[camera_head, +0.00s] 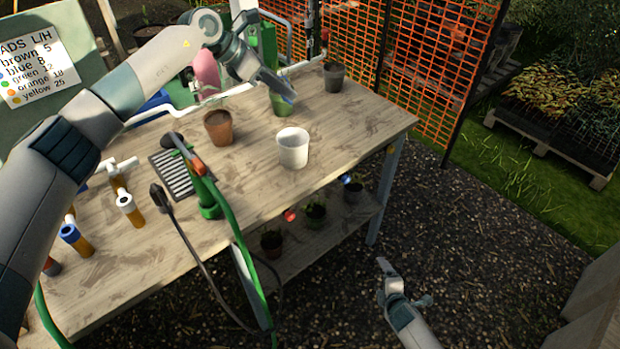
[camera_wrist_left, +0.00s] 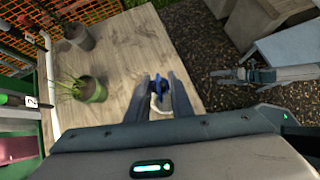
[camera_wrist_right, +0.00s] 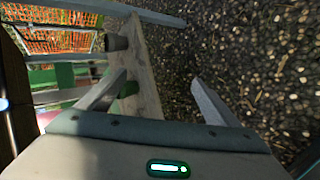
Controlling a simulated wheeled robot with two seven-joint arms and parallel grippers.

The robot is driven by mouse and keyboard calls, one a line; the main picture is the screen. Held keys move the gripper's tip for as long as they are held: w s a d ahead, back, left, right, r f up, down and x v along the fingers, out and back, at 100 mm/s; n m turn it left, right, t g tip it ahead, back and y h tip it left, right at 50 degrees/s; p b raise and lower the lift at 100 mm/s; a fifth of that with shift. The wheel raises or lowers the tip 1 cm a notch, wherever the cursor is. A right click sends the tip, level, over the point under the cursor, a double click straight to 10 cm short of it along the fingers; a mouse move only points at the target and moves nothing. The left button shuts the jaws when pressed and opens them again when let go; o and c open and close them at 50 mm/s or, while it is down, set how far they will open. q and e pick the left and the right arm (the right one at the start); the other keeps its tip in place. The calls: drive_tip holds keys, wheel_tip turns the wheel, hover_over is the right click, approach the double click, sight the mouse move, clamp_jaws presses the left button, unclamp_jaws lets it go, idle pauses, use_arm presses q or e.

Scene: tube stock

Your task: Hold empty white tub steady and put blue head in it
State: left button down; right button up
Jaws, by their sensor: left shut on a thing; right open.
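The white tub (camera_head: 293,150) stands upright on the wooden bench, near its front edge. My left gripper (camera_head: 287,95) is above the bench, behind the tub in the head view. In the left wrist view my left gripper (camera_wrist_left: 158,80) is shut on the blue head (camera_wrist_left: 158,86), which sits between its fingertips. A pale shape behind the head in that view is partly hidden; I cannot tell surely whether it is the tub. My right gripper (camera_head: 391,277) is open and empty over the gravel, in front of the bench and apart from the tub; its fingers also show in the right wrist view (camera_wrist_right: 157,80).
A brown pot (camera_head: 218,127), a green pot (camera_head: 281,103) and a dark pot (camera_head: 334,76) stand on the bench (camera_head: 345,120). Potted plants stand on the lower shelf.

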drive_tip(key=w+a+r+n+t, duration=0.2)
drive_tip(key=w+r+n, duration=0.3)
drive_tip(key=r, duration=0.6)
drive_tip(key=w+a+r+n+t+y, duration=0.1)
drive_tip(key=w+r+n+t, duration=0.2)
drive_tip(key=w+r, duration=0.55)
drive_tip(key=w+a+r+n+t, duration=0.2)
drive_tip(key=w+r+n, duration=0.25)
drive_tip(key=r, duration=0.85)
drive_tip(key=a+r+n+y, duration=0.2)
drive_tip(key=a+r+n, duration=0.2)
drive_tip(key=a, duration=0.2)
drive_tip(key=n+y, duration=0.3)
drive_tip(key=n, duration=0.2)
approach(298, 156)
drive_tip(key=w, duration=0.1)
drive_tip(key=shift+a+f, duration=0.15)
drive_tip(key=shift+a, duration=0.1)
drive_tip(key=shift+w, duration=0.1)
drive_tip(key=shift+x, duration=6)
drive_tip(key=shift+d, duration=0.1)
drive_tip(key=c, duration=1.2)
